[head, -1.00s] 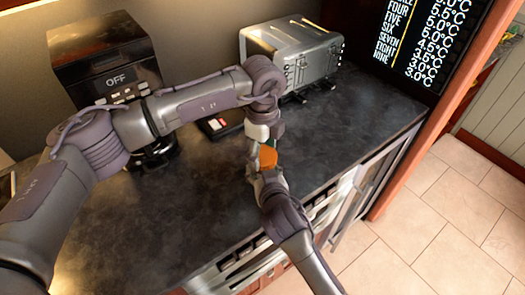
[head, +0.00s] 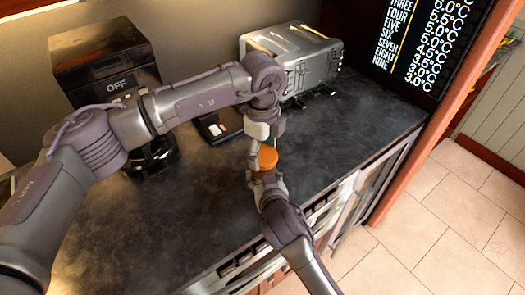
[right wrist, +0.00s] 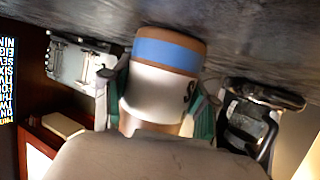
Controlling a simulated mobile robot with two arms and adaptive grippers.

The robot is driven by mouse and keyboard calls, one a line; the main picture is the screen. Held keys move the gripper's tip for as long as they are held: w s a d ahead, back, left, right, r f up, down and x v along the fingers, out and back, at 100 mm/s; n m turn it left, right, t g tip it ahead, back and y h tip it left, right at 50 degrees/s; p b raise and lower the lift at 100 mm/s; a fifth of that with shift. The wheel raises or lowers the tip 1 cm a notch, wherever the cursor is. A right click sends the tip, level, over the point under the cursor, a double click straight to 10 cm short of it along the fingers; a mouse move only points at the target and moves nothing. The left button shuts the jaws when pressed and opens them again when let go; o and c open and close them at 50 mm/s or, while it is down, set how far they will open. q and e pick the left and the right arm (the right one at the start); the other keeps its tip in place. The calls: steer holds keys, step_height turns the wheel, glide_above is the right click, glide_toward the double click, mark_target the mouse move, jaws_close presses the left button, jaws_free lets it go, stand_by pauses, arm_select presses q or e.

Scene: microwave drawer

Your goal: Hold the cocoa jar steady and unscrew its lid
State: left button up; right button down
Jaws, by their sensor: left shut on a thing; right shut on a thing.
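The cocoa jar (head: 267,160) shows in the head view as a small orange round shape between my two grippers, above the counter's front part. My left gripper (head: 265,146) reaches it from above and is shut on it. My right gripper (head: 262,174) comes from below in the picture and is shut on it too. The right gripper's green-padded fingers (right wrist: 160,105) flank the white section. The grippers hide where lid and body meet.
A dark counter (head: 195,215) lies below, largely bare at the front left. A metal toaster (head: 292,58) stands at the back, a black machine marked OFF (head: 110,72) at back left. A small dark device (head: 215,128) lies behind the left arm. Drawers (head: 325,210) line the counter front.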

mark_target(263, 155)
arm_select(q)
steer(key=shift+r, duration=1.95)
arm_select(e)
steer(key=shift+f, duration=0.1)
steer(key=shift+c, duration=1.2)
jaws_free()
